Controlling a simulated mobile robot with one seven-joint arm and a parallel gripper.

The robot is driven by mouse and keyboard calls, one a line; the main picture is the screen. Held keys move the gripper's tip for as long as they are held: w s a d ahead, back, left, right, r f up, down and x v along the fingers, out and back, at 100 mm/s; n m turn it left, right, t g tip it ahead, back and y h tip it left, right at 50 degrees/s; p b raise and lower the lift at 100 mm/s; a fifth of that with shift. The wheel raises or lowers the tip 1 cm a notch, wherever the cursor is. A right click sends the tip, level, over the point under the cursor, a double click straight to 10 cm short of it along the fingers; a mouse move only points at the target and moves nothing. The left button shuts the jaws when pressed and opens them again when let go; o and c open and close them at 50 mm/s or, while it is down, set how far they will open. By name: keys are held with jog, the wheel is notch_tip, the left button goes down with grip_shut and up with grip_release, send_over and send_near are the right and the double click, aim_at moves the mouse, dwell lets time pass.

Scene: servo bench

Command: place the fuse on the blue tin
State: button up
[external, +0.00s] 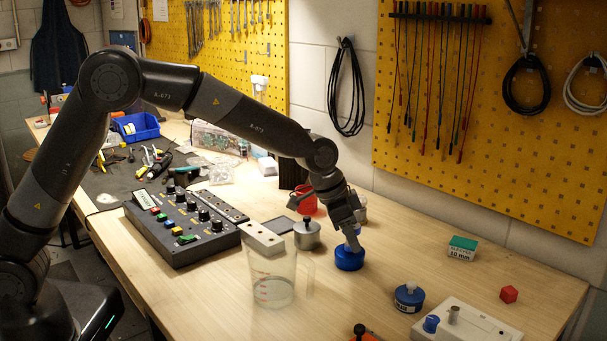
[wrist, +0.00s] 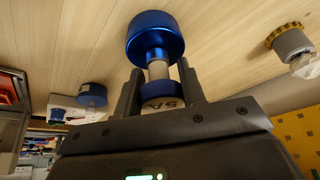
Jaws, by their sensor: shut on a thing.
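The fuse is a small pale cylinder with a dark blue band and a "5A" mark. In the wrist view the fuse (wrist: 158,71) is held upright between the fingers of my gripper (wrist: 160,88). In the external view my gripper (external: 353,236) points down at the right middle of the bench. The blue tin (external: 349,259), a short round metallic blue cylinder, stands on the wood directly below the fuse. It also shows in the wrist view (wrist: 155,42), just beyond the fuse's far end. The fuse's lower end appears to meet the tin's top, but I cannot tell for certain whether they touch.
A second blue round container (external: 409,299) with a label stands to the right, near a white box (external: 465,325). A clear measuring jug (external: 272,278), a metal weight (external: 306,234) and a red cup (external: 309,203) are close on the left. A green-and-white box (external: 462,248) stands further right.

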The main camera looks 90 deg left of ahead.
jog(key=shift+f, duration=0.1)
jog(key=o, duration=1)
jog(key=a+v, duration=0.1)
jog(key=v, duration=1)
jog(key=s+d+r, duration=0.7)
jog(key=d, duration=0.3)
jog(key=shift+m+t+h, duration=0.4)
jog(key=shift+m+t, duration=0.1)
jog(key=shift+m, duration=0.4)
jog(key=s+d, duration=0.5)
jog(key=s, duration=0.4)
jog(key=s+d+f, duration=0.1)
jog(key=s+d, duration=0.4)
jog(key=s, duration=0.5)
jog(key=s+d+f, duration=0.1)
jog(key=s+d, duration=0.4)
jog(key=s, duration=0.4)
jog(key=shift+s+d+f, duration=0.15)
jog(key=shift+s+d, duration=0.05)
jog(key=shift+s, duration=0.15)
